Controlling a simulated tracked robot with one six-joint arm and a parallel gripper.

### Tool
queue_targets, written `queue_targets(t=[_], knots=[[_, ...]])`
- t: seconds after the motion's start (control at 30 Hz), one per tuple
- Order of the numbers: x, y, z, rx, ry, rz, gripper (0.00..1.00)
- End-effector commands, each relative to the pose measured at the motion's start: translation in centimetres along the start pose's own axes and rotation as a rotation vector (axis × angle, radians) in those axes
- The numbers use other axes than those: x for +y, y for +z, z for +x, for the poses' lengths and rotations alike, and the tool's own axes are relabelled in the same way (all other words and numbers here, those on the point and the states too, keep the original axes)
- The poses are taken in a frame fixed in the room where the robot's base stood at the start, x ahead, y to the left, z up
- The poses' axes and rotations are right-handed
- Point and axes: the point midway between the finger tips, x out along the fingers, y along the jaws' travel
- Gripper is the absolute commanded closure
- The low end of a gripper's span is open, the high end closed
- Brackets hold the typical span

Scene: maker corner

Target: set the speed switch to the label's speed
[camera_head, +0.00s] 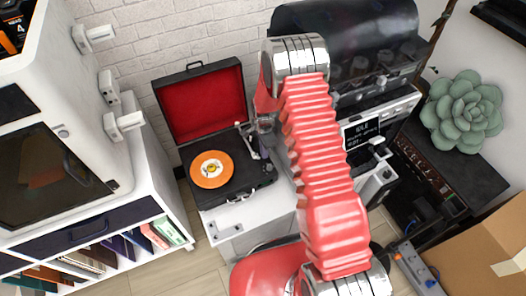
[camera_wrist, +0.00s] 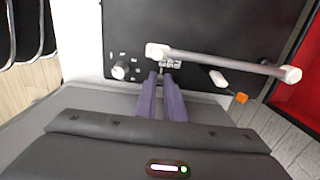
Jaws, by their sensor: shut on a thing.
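The record player (camera_head: 232,192) stands open on a white cabinet, its lid lined in red. An orange record (camera_head: 211,183) with a pale centre label lies on it; the label's print is too small to read. In the wrist view the black deck (camera_wrist: 125,25) carries the speed switch (camera_wrist: 163,69), a small metal piece below the tonearm's white end. My gripper (camera_wrist: 161,76), with two purple fingers, is shut on this switch. The fingertips partly hide it, so its setting cannot be told. In the head view my arm hides part of the player's right side.
The tonearm (camera_wrist: 225,62) crosses just above the fingertips. A round knob (camera_wrist: 121,71) with small marks is to their left; an orange-tipped part (camera_wrist: 241,97) is to the right. A white machine (camera_head: 60,125) stands left of the player, a succulent (camera_head: 462,112) far right.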

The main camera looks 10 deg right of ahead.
Motion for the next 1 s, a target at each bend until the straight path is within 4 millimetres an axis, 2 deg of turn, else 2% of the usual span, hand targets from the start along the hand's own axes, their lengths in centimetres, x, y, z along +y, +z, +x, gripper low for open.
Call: queue_targets(t=[0.7,0.73,1.0], knots=[[-1.1,0.0,0.0,0.0,0.001,0.0,1.0],[-1.1,0.0,0.0,0.0,0.001,0.0,0.89],[-1.2,0.0,0.0,0.0,0.001,0.0,0.72]])
